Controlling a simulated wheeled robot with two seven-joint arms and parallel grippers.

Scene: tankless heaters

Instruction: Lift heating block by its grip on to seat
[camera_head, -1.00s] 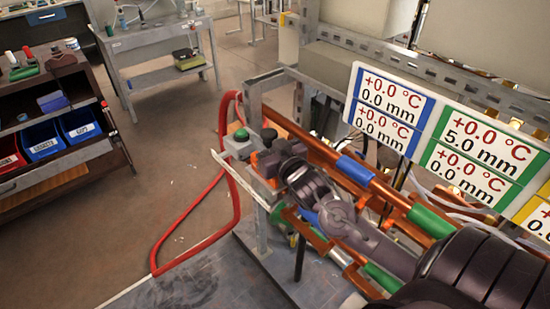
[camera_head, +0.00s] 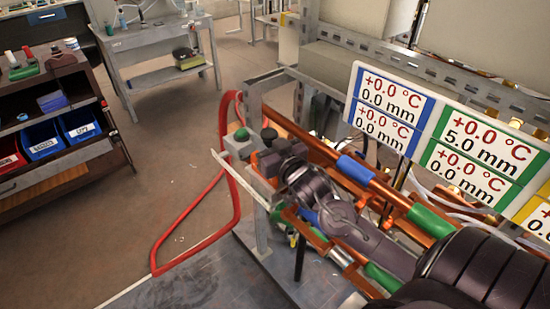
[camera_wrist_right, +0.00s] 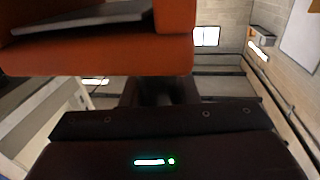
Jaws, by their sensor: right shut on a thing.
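My right gripper (camera_head: 266,160) is at the left end of the metal rig, beside a post with a green button. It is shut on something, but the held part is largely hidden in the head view. In the right wrist view, an orange block (camera_wrist_right: 110,58) with a grey plate on its face fills the upper left. It lies right in front of my right gripper (camera_wrist_right: 160,92), whose short dark fingers reach up to it, so it looks like the heating block. Its grip and the seat cannot be made out. My left gripper is not in view.
Copper-coloured tubes (camera_head: 388,190) with blue and green sleeves run close to my right arm. A red hose (camera_head: 238,200) loops at the left. The floor (camera_head: 175,130) towards the shelf (camera_head: 60,160) is open.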

